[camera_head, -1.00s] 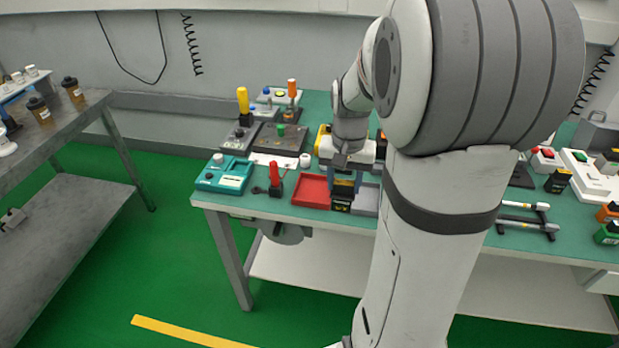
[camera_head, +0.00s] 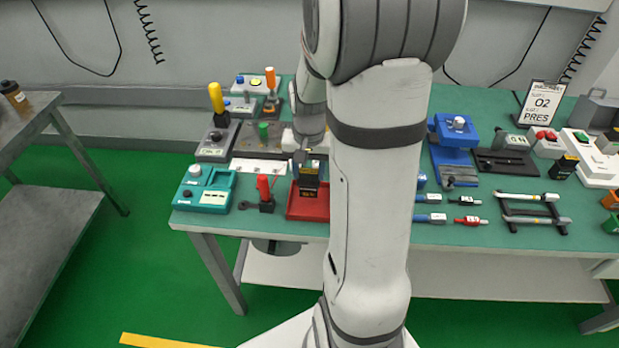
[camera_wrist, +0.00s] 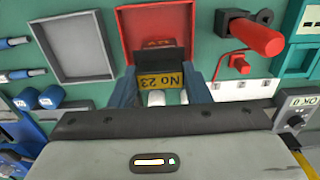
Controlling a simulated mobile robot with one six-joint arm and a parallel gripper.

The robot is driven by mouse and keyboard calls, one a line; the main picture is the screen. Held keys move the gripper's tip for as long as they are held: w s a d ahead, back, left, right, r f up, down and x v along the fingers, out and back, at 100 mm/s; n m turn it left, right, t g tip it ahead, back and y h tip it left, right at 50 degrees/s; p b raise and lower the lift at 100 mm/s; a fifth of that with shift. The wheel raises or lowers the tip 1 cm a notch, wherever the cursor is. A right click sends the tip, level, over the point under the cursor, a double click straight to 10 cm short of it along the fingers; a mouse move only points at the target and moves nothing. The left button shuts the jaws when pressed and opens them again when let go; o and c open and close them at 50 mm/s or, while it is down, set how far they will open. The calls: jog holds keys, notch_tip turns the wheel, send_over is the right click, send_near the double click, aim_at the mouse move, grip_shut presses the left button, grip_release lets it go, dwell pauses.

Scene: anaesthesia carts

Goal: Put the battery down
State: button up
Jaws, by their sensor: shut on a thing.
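My gripper (camera_head: 309,172) is shut on the battery (camera_head: 309,188), a black block with a yellow band. In the wrist view the battery (camera_wrist: 162,80) sits between my two blue-grey fingers, with the label "No 23" upside down. It is over the red tray (camera_head: 306,212), within its width. I cannot tell whether the battery touches the tray floor.
An empty grey tray (camera_wrist: 75,48) adjoins the red one; my arm hides it in the head view. A red-handled part (camera_head: 264,190) and a teal device (camera_head: 205,188) stand left of the red tray. A blue device (camera_head: 455,133) and a black rack (camera_head: 535,215) are on the right.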

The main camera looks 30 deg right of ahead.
jog(key=shift+s+f, duration=0.1)
jog(key=shift+f, duration=1.55)
jog(key=shift+f, duration=0.15)
jog(key=o, duration=1.2)
notch_tip(320, 180, up, 12)
jog(key=shift+r, duration=0.1)
jog(key=s+a+r+n+t, duration=0.3)
jog(key=s+a+n, duration=0.3)
jog(key=s+a, duration=0.6)
jog(key=shift+s+r+n, duration=0.3)
jog(key=shift+s+r, duration=0.05)
jog(key=shift+r, duration=0.15)
